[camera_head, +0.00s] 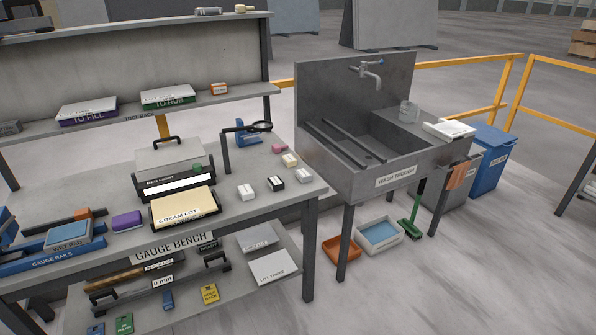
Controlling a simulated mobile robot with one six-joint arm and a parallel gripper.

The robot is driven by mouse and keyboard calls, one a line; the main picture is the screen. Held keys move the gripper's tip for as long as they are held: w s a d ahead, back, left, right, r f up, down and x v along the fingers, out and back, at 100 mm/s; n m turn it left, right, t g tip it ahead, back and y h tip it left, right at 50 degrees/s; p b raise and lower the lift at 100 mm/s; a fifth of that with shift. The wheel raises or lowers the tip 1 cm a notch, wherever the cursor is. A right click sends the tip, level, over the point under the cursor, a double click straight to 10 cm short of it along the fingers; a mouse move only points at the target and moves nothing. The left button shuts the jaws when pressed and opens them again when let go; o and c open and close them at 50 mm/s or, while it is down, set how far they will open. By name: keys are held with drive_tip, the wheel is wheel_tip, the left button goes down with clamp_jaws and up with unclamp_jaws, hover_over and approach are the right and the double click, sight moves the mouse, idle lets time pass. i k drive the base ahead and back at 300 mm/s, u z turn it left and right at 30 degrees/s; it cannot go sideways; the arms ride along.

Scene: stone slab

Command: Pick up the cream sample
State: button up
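A cream slab labelled "CREAM LOT" (184,203) lies in a dark tray on the gauge bench, in front of a grey box-like unit. A small cream-coloured block (290,160) sits near the bench's right edge. I cannot tell which of these is the cream sample. Beside the small cream block are a pink block (280,148) and several white or grey blocks, one of them a white block with dark sides (275,184). My gripper is not in view.
The bench (225,212) also carries a purple block (127,221), a wet pad (68,237) and a blue clamp-like tool (246,136). A shelf rises behind. A sink (395,180) stands to the right, with an orange tray (341,250) on the floor.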

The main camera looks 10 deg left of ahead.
sight(289, 160)
drive_tip(key=z, duration=0.4)
drive_tip(key=k, duration=0.4)
drive_tip(key=u, duration=1.8)
drive_tip(key=i, duration=1.05)
drive_tip(key=u, duration=0.05)
